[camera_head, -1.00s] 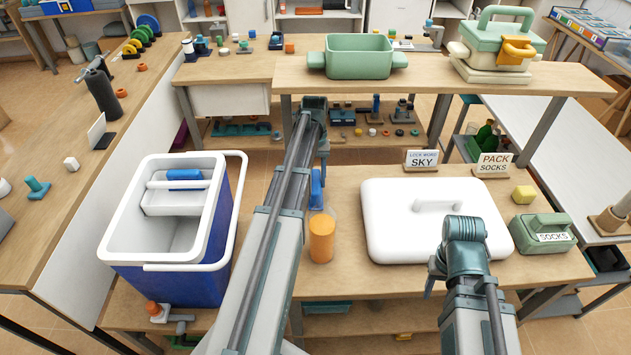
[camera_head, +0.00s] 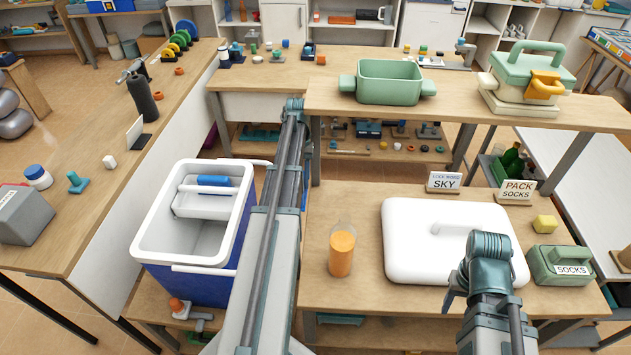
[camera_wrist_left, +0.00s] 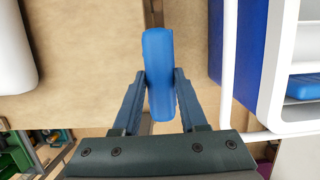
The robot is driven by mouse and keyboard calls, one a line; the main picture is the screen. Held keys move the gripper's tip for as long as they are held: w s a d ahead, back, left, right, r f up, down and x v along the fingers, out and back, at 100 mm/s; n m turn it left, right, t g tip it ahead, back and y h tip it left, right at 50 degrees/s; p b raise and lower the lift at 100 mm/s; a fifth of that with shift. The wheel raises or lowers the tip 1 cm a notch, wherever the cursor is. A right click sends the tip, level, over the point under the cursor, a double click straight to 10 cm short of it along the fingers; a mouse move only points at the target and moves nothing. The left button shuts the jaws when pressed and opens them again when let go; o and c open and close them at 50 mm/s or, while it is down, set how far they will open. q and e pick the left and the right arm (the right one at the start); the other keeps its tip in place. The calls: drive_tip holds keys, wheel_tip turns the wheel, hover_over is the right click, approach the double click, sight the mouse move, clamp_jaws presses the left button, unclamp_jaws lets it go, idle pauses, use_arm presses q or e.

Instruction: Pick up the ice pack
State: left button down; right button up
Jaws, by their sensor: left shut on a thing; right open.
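A blue ice pack (camera_wrist_left: 160,72) with rounded edges is between the two fingers of my left gripper (camera_wrist_left: 161,78) in the left wrist view. The gripper is shut on it. In the head view my left arm hides this gripper and pack. A second blue block (camera_head: 213,181) lies in the small tray inside the blue and white cooler; it also shows in the left wrist view (camera_wrist_left: 303,87). My right gripper (camera_head: 450,296) is open and largely hidden by its own arm, near the white lid (camera_head: 405,262) on the front table.
The cooler (camera_head: 150,255) stands left of my left arm. An orange-filled bottle (camera_head: 341,252) stands between that arm and the white lid. A green socks box (camera_head: 553,266) and yellow block (camera_head: 544,224) sit at right. A green bin (camera_head: 388,85) stands on the raised shelf behind.

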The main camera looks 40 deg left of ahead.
use_arm(q)
drive_tip(key=shift+s+a+r, duration=0.1)
drive_tip(key=shift+s+a, duration=0.35)
drive_tip(key=shift+a, duration=0.4)
drive_tip(key=shift+s+a+r, duration=0.1)
drive_tip(key=shift+s+a, duration=0.35)
drive_tip(key=shift+a, duration=0.35)
